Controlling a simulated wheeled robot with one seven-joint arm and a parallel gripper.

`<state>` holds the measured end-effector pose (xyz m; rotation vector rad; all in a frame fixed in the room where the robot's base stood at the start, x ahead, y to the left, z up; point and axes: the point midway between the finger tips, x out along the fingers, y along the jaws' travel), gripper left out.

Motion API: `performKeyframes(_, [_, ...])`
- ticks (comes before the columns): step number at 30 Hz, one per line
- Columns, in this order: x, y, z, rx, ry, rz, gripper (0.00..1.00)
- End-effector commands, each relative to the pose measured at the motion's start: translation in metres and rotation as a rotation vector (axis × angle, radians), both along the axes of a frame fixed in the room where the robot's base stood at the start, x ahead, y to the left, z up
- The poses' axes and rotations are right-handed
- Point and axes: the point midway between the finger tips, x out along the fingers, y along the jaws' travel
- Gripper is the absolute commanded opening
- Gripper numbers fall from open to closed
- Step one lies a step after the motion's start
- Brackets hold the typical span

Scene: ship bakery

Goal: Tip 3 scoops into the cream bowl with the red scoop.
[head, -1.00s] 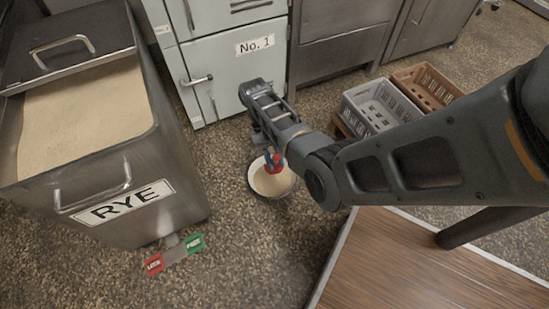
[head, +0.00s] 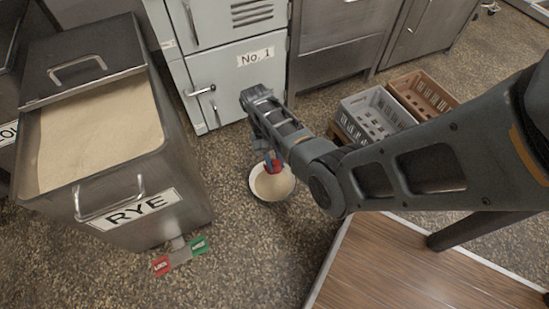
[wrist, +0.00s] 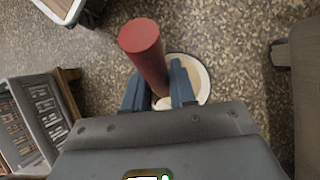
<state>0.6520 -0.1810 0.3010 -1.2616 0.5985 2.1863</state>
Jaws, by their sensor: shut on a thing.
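The cream bowl (head: 290,190) is seen on or just above the floor below my gripper, with pale beige powder or paste inside; its height is unclear. Its rim also shows in the wrist view (wrist: 206,82). My gripper (head: 271,159) is over the bowl's far side, its blue fingers shut on the red scoop (head: 274,168). In the wrist view the scoop's red cylindrical handle (wrist: 145,58) sticks up from between the fingers (wrist: 160,92). The scoop's head is hidden, so its load and tilt cannot be told.
A steel RYE bin (head: 185,215) filled with beige flour stands at the left, its lid (head: 85,60) pushed back. A red and green floor pedal (head: 180,254) lies in front. Grey (head: 375,115) and brown (head: 425,93) crates stand right. Cabinet No. 1 (head: 235,85) is behind; a wooden top (head: 410,265) is front right.

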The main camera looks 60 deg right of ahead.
Motion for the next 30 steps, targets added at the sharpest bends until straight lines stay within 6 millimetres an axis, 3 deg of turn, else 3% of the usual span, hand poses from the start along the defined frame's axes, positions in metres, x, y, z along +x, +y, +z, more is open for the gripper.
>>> performKeyframes(20, [-0.0006,0.0006,0.0122,-0.299,-0.248,0.003,0.0])
performKeyframes(30, [0.0003,-0.0001,0.0102,-0.318,-0.266,0.0,0.0])
